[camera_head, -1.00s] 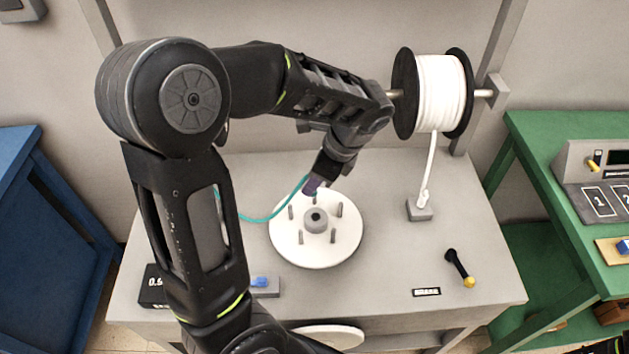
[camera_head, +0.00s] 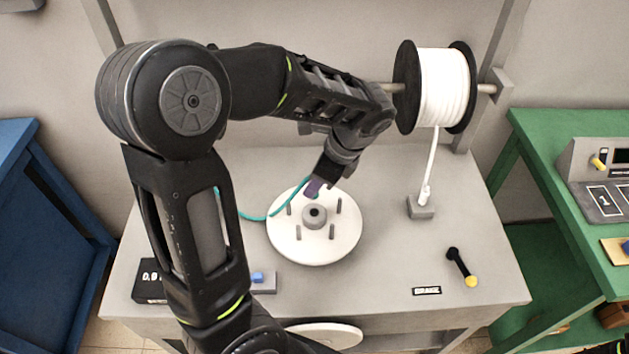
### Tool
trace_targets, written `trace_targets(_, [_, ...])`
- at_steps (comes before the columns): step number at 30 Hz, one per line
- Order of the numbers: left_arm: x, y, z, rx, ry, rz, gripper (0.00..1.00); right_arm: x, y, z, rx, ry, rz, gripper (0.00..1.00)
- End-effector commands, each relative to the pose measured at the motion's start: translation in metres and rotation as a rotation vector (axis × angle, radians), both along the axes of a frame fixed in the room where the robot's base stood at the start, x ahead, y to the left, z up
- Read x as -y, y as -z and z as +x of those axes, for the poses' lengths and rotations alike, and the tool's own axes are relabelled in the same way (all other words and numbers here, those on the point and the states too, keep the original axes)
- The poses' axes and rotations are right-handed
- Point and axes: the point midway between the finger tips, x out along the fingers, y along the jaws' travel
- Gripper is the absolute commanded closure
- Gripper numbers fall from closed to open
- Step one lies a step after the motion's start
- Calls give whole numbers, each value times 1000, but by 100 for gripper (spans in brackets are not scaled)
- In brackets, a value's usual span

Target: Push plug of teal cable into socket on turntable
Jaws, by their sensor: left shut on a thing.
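The white round turntable (camera_head: 285,243) lies on the grey table, with a grey hub (camera_head: 314,214) at its middle and several short pegs around it. The teal cable (camera_head: 250,217) runs from behind my left arm across to the far side of the turntable. My left gripper (camera_head: 315,189) is shut at the cable's end, over the turntable's far rim behind the hub. A small purple part shows at its fingertips. The plug is mostly hidden by the fingers, and I cannot make out the socket.
A spool of white cable (camera_head: 440,88) hangs at the back, its cable running down to a grey block (camera_head: 421,207). A black lever with a yellow knob (camera_head: 471,281) stands at the right. A black display box (camera_head: 150,284) and a blue switch (camera_head: 258,278) are at the left front.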

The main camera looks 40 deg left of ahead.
Motion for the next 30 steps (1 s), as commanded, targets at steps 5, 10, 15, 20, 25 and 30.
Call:
trace_targets(5, [0,24,0,0,0,0,100,-1,20,3,8,-2,5,64])
trace_targets(10, [0,20,0,0,0,0,100,-1,16,3,8,-2,5,64])
trace_targets(15, [0,22,0,0,0,0,100,-1,17,3,8,-2,5,64])
trace_targets(20, [0,28,0,0,0,0,100,-1,21,3,8,-2,5,64])
trace_targets(25, [0,35,0,-2,1,1,100,-1,26,3,7,-2,5,64])
trace_targets(30, [0,41,0,-1,0,1,100,-1,30,3,7,-2,5,64])
